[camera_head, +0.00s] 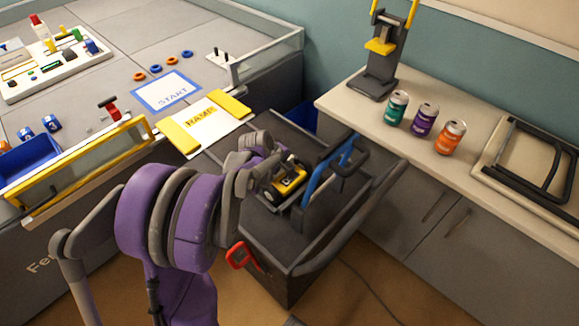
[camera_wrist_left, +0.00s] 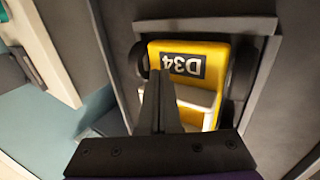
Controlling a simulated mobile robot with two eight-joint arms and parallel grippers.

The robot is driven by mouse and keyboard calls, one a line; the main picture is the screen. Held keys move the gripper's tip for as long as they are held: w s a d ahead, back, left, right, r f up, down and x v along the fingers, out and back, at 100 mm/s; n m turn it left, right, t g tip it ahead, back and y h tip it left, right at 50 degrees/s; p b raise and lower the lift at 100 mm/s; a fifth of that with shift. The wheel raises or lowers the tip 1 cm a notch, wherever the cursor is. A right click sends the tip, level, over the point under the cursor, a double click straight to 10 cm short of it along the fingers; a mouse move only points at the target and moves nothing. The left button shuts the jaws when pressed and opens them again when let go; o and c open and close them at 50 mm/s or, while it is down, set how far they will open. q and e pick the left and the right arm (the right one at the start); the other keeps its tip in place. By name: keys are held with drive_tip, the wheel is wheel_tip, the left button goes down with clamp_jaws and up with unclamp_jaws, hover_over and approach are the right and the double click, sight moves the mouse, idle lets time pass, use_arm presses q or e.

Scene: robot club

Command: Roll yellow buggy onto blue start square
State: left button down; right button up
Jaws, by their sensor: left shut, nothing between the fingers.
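The yellow buggy (camera_head: 290,185), with dark wheels, sits on the dark cart (camera_head: 258,247). In the left wrist view the buggy (camera_wrist_left: 216,62) shows a D34 plate and lies in a dark-edged bay. My left gripper (camera_wrist_left: 160,76) is shut and empty, its fingers just in front of the buggy; I cannot tell whether they touch it. In the head view my purple left arm partly hides the buggy. The blue-bordered START square (camera_head: 160,103) lies flat and empty on the grey arena. The white ramp (camera_head: 200,140) with yellow sides stands between cart and arena. My right gripper is out of view.
A blue handle (camera_head: 345,150) and dark rails rise around the cart. A red hook (camera_head: 238,256) is on its side. Rings (camera_head: 157,68) lie behind the START square. Yellow-edged and clear walls border the arena. Cans (camera_head: 427,117) stand on the right counter.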

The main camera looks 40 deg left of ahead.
sight(289, 179)
use_arm(q)
drive_tip(key=shift+f, duration=0.15)
idle(0.4)
drive_tip(key=shift+f+b, duration=0.95)
drive_tip(key=shift+f, duration=0.3)
drive_tip(key=shift+s+d+f, duration=0.1)
drive_tip(key=shift+f, duration=0.05)
drive_tip(key=shift+a+f, duration=0.1)
drive_tip(key=shift+a, duration=2.3)
drive_tip(key=shift+w+a, duration=0.25)
drive_tip(key=shift+a, duration=1.8)
drive_tip(key=shift+w+a, duration=0.2)
drive_tip(key=shift+a, duration=1.85)
drive_tip(key=shift+w+a, duration=0.25)
drive_tip(key=shift+a, duration=1.8)
